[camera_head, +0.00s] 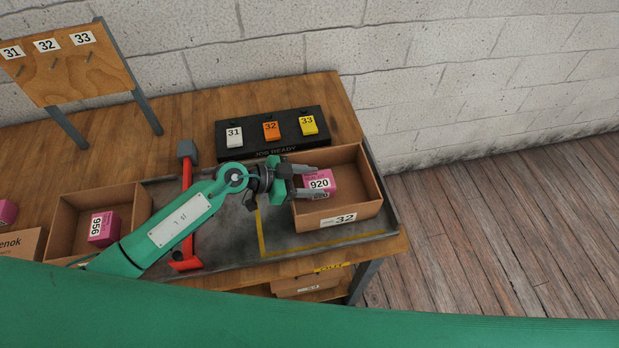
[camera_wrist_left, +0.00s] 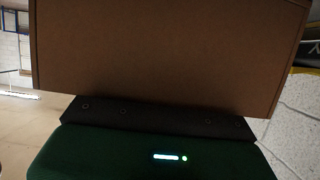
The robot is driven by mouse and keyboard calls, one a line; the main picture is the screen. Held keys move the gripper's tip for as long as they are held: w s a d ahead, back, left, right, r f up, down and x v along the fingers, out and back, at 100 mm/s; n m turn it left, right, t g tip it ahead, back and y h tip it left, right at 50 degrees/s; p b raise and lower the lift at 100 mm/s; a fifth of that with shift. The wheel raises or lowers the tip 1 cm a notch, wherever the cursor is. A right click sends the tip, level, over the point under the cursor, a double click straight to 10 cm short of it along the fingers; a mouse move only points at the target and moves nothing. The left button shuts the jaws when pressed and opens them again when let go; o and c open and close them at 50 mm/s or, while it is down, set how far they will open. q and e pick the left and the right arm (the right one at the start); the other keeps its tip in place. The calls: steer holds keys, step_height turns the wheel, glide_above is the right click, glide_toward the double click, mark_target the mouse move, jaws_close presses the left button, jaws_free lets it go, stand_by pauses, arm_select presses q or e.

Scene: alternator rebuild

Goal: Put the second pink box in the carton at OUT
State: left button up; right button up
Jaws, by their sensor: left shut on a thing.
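The open carton (camera_head: 337,218) labelled 32 stands inside the yellow-lined area at the right end of the bench, by the OUT label (camera_head: 333,267). A pink box (camera_head: 320,180) marked 920 is at this carton's left side, between the fingers of my left gripper (camera_head: 316,182), which is shut on it. I cannot tell whether the box touches the carton floor. Another pink box (camera_head: 103,228) marked 956 sits in the open carton (camera_head: 138,207) at the left. In the left wrist view a brown cardboard face (camera_wrist_left: 165,55) fills most of the picture. My right gripper is not in view.
A black JOB READY rack (camera_head: 290,150) with white, orange and yellow tags stands behind the carton. A red-handled tool (camera_head: 187,200) lies under my left arm. A numbered wooden board (camera_head: 65,70) stands at the back left. Part of another pink box (camera_head: 6,212) shows at the left edge.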

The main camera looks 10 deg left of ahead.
arm_select(q)
steer(key=shift+f, duration=0.35)
steer(key=o, duration=1)
steer(key=shift+f, duration=0.15)
steer(key=shift+c, duration=0.2)
steer(key=shift+s, duration=0.1)
steer(key=shift+r, duration=0.45)
steer(key=b+v, duration=0.2)
steer(key=v, duration=1)
steer(key=shift+r, duration=0.3)
